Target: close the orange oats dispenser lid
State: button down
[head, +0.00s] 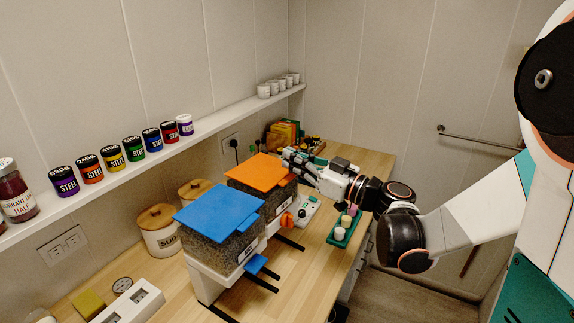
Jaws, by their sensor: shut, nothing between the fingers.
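The orange lid (258,170) lies flat across the top of the rear dispenser (278,202), which has a clear, dark-filled body and an orange knob (287,220) at its front. The lid looks shut, though its far right corner is partly hidden by my gripper. My gripper (286,158) is shut and empty. It reaches in from the right at the lid's right edge, and I cannot tell whether it touches the lid. A second dispenser with a blue lid (220,212) stands in front, its lid also flat.
Wooden-lidded canisters (157,232) stand left of the dispensers. A green tray (343,232) with small cups sits to the right, below my arm. A wall shelf (115,165) with several jars runs above the counter.

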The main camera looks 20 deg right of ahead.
jog(key=f+b, duration=0.2)
jog(key=f, duration=0.1)
jog(key=s+f+b, duration=0.1)
jog(key=b, duration=0.1)
jog(key=shift+d+f, duration=0.35)
jog(key=shift+f, duration=0.1)
